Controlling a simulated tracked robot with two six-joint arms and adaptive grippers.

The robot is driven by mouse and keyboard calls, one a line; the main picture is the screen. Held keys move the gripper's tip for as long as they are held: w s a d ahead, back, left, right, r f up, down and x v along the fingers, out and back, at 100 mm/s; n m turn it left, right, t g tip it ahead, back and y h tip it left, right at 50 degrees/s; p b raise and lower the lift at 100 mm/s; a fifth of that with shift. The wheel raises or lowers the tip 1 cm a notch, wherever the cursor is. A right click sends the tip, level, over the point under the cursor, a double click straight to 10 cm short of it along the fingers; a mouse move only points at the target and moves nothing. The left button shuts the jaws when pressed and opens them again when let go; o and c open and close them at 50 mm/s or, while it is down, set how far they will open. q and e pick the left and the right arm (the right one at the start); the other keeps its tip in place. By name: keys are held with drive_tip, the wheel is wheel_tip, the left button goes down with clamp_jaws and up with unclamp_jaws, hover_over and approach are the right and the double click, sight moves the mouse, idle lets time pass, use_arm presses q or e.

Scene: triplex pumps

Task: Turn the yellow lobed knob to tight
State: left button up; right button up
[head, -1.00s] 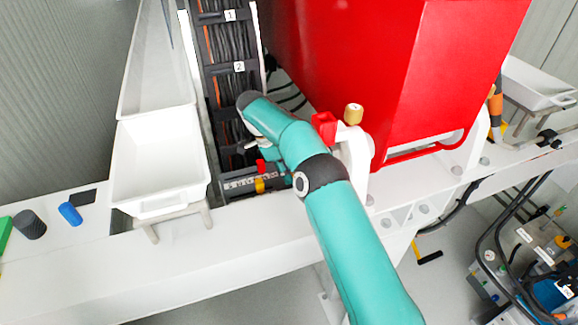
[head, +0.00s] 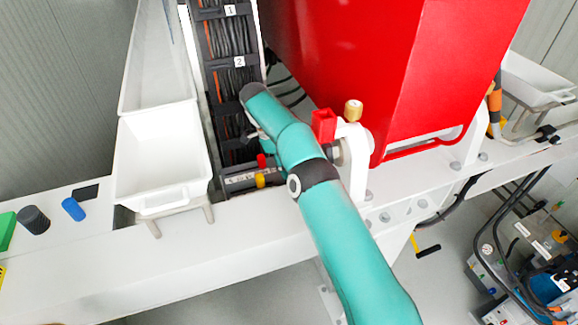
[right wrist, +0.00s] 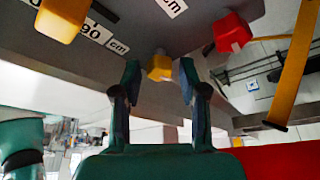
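In the right wrist view a small yellow knob (right wrist: 160,68) stands on a dark grey panel, with gaps to both fingers of my right gripper (right wrist: 160,78). The gripper is open, one finger on each side of the knob. A larger yellow knob (right wrist: 62,18) and a red knob (right wrist: 232,32) sit on the same panel. In the head view a yellow knob (head: 261,181) and a red one (head: 262,160) show beside my right arm; which wrist-view yellow knob this is, I cannot tell. The arm hides my right gripper there. My left gripper is out of view.
A red housing (head: 345,60) and a red-handled fitting (head: 324,125) with a brass-coloured knob (head: 353,110) stand right of the arm. White trays (head: 160,195) stand left. An orange-yellow bar (right wrist: 293,75) runs at the right of the wrist view.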

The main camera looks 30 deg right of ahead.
drive_tip(key=shift+o, duration=0.3)
